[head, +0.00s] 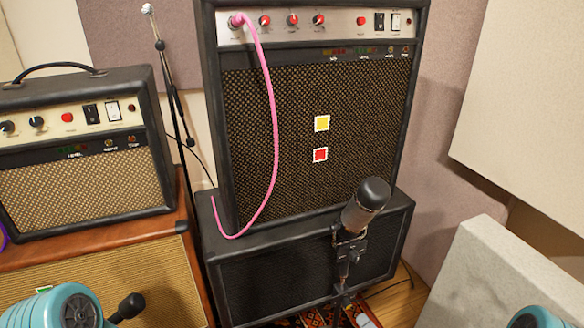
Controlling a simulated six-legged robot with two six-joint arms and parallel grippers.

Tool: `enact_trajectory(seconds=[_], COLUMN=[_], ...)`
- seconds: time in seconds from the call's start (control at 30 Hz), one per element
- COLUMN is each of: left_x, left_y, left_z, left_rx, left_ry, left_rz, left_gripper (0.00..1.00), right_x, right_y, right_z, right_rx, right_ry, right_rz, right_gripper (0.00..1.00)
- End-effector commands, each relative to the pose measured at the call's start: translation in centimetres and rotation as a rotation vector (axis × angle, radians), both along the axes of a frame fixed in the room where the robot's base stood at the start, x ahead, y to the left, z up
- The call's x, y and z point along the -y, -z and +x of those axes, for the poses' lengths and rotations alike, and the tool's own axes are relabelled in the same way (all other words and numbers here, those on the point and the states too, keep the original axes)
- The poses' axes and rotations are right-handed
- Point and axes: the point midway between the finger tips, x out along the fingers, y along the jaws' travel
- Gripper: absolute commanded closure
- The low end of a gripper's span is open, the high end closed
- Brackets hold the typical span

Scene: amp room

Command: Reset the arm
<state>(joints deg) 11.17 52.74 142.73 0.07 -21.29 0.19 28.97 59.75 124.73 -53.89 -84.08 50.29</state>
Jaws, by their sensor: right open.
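The teal end of my right arm, with my right gripper (537,317), is at the bottom right corner, mostly cut off by the frame. It is open, and nothing shows in it. It is well apart from the amps and the microphone. A teal part of my left arm with a dark knob shows at the bottom left corner. My left gripper's fingers are not in view.
A tall black amp (350,180) stands on a black cabinet (300,278), with a pink cable (274,130) plugged in. A microphone (365,206) on a stand is in front. A smaller amp (85,190) is at left. A pale panel (490,275) stands at right.

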Motion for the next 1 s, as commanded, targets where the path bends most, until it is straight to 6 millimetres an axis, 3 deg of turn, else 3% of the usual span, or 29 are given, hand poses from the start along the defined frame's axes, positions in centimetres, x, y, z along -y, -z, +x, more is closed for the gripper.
enact_trajectory(seconds=[0.03,0.1,0.23,0.4,0.57,0.63,0.73,0.83,0.9,1.0], left_x=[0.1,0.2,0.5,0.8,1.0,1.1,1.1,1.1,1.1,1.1], left_y=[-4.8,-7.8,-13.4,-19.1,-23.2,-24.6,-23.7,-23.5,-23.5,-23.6], left_z=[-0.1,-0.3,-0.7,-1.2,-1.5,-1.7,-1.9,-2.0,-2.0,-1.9], left_rx=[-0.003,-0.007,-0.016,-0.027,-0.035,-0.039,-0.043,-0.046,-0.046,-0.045], left_ry=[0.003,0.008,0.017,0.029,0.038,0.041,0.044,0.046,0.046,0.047], left_rz=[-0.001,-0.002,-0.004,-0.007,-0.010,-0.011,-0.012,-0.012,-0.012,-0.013], left_gripper=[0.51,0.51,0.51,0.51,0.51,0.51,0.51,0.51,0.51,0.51], right_x=[-1.3,-2.7,-5.1,-7.1,-7.9,-7.8,-7.2,-6.9,-6.8,-6.9], right_y=[-5.1,-7.9,-11.9,-14.4,-15.2,-15.0,-12.5,-11.5,-11.3,-11.2], right_z=[0.0,-0.1,-0.9,-3.5,-8.0,-11.2,-15.6,-19.1,-20.9,-22.1], right_rx=[-0.018,-0.060,-0.172,-0.360,-0.568,-0.689,-0.840,-0.948,-0.993,-0.999], right_ry=[-0.016,-0.029,-0.053,-0.100,-0.188,-0.255,-0.353,-0.453,-0.526,-0.607], right_rz=[-0.004,-0.027,-0.124,-0.308,-0.501,-0.595,-0.688,-0.742,-0.771,-0.806], right_gripper=[0.48,0.48,0.48,0.48,0.48,0.48,0.48,0.48,0.48,0.48])
